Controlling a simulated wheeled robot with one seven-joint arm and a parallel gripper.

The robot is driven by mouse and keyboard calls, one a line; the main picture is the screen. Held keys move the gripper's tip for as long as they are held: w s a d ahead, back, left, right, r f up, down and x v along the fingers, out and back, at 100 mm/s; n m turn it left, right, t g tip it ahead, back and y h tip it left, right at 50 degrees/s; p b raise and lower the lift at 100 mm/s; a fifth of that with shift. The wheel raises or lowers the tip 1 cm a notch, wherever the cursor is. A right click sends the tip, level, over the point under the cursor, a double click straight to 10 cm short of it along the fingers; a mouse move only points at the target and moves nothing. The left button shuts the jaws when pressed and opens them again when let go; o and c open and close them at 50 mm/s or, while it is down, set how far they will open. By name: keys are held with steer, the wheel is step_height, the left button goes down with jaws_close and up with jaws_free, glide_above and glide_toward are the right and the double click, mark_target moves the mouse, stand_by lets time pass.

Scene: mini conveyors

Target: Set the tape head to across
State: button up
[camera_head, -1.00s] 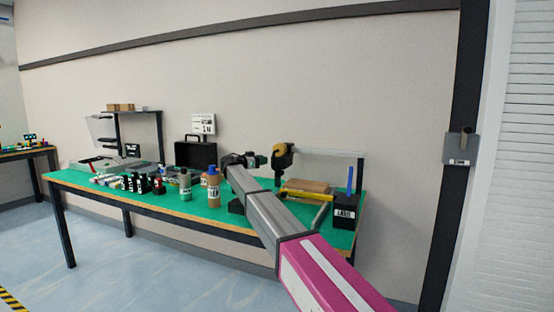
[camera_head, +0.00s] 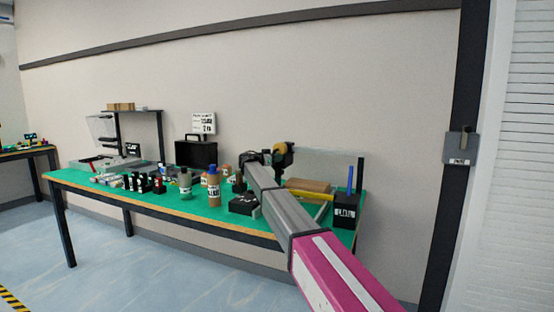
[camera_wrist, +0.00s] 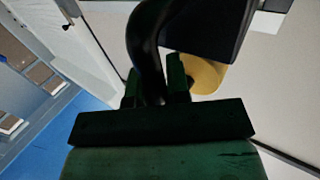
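The tape head (camera_head: 289,157) is a dark unit with a yellow-orange tape roll (camera_head: 281,148), towards the right of the green bench. In the wrist view, the yellow roll (camera_wrist: 204,74) shows behind a large dark body (camera_wrist: 212,28). A black curved handle (camera_wrist: 147,45) comes down between the green fingers of my gripper (camera_wrist: 155,88). The fingers sit close on both sides of the handle and look shut on it. In the head view my gripper (camera_head: 268,158) is beside the tape head, and my arm hides part of the bench below.
A cardboard box (camera_head: 308,185) and a black bin (camera_head: 346,208) with a blue stick lie right of my arm. Bottles (camera_head: 214,188), a black case (camera_head: 196,153) and small items stand to the left. A clear panel (camera_head: 325,163) is behind the tape head.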

jaws_close()
steer(key=shift+s+d, duration=0.1)
steer(key=shift+d, duration=0.05)
steer(key=s+d, duration=0.5)
steer(key=d, duration=0.8)
steer(key=s+d, duration=0.5)
steer(key=d, duration=0.9)
steer(key=shift+d, duration=0.1)
steer(key=shift+o, duration=2)
jaws_free()
steer(key=v, duration=1)
steer(key=shift+s+a, duration=0.2)
steer(key=shift+a, duration=0.1)
